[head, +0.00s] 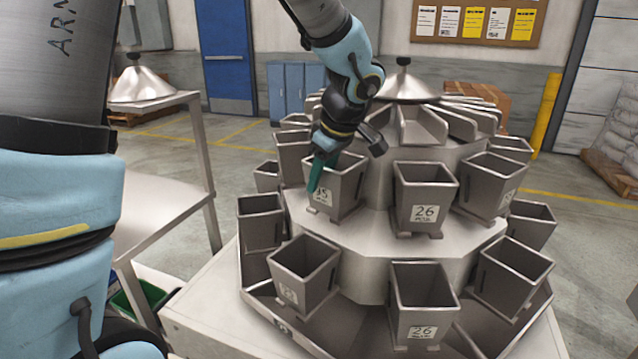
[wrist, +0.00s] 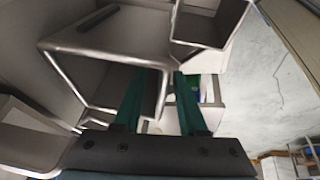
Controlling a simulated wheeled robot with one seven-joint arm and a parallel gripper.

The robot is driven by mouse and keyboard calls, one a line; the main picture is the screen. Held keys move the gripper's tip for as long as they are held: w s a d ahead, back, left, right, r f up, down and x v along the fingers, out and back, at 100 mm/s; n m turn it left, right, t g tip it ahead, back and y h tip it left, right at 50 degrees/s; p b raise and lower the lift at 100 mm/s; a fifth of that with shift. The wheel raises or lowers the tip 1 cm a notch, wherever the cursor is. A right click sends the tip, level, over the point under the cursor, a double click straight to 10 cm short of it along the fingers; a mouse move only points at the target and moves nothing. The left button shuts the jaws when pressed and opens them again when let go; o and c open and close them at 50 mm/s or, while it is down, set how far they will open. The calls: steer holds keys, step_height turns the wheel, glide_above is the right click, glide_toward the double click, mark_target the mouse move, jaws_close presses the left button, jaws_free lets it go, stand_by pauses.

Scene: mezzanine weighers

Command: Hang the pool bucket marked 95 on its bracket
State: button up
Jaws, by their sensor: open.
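A grey metal bucket (head: 346,188) stands in the upper ring of the weigher. Its label reads as 95, partly covered by a green finger. My gripper (head: 318,176) reaches down over the bucket's left front rim, with one green finger showing in front of the label. In the wrist view the open-topped bucket (wrist: 82,50) fills the left, and its right wall passes between the two green fingers of my gripper (wrist: 160,105). The fingers are apart, and I see no grip on the wall. The bracket behind the bucket is hidden.
The weigher (head: 370,262) carries several similar buckets in two rings; a bucket marked 26 (head: 424,192) is close on the right, and another marked 26 (head: 422,300) is below. A steel table (head: 160,205) stands left. Floor beyond is open.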

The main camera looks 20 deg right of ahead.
steer(key=a+b+v, duration=0.1)
steer(key=b+v, duration=0.1)
steer(key=v, duration=0.8)
steer(key=a+f+m+g, duration=0.1)
steer(key=a+f, duration=0.4)
steer(key=a, duration=0.5)
steer(key=a+f+m+g, duration=0.1)
steer(key=a+f+m, duration=0.3)
steer(key=a, duration=0.6)
steer(key=a+f+m+g+h, duration=0.1)
steer(key=a+f+m, duration=0.1)
steer(key=a+f, duration=0.6)
steer(key=shift+w+a, duration=0.2)
steer(key=shift+a, duration=0.9)
